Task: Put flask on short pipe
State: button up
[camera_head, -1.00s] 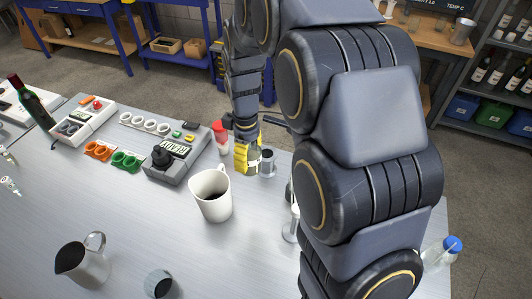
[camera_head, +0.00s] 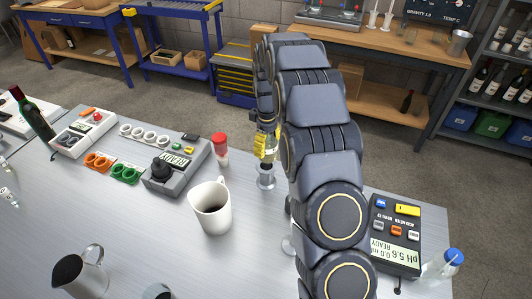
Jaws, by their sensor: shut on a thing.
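My gripper (camera_head: 265,146), with yellow fingers, is on the far side of the table, right of a red-capped bottle. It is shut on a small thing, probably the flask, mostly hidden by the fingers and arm. A short grey metallic cylinder, probably the short pipe (camera_head: 266,181), stands upright directly below the fingers. A dark part shows between the fingers and the cylinder's top. I cannot tell whether the held thing touches the cylinder.
The red-capped bottle (camera_head: 220,149) stands close left of the gripper. A white mug (camera_head: 211,207) is nearer. A grey device (camera_head: 176,166) is to the left. A pH meter (camera_head: 396,235) and a blue-capped bottle (camera_head: 443,265) are on the right. My arm hides part of the table.

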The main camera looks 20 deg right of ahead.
aim_at(266, 154)
jog(key=shift+w+d+f, duration=0.2)
jog(key=shift+w+f, duration=0.65)
jog(key=shift+f, duration=0.2)
jog(key=shift+w+f, duration=0.1)
jog(key=shift+f, duration=1.45)
jog(key=shift+f, duration=0.15)
jog(key=o, duration=1.1)
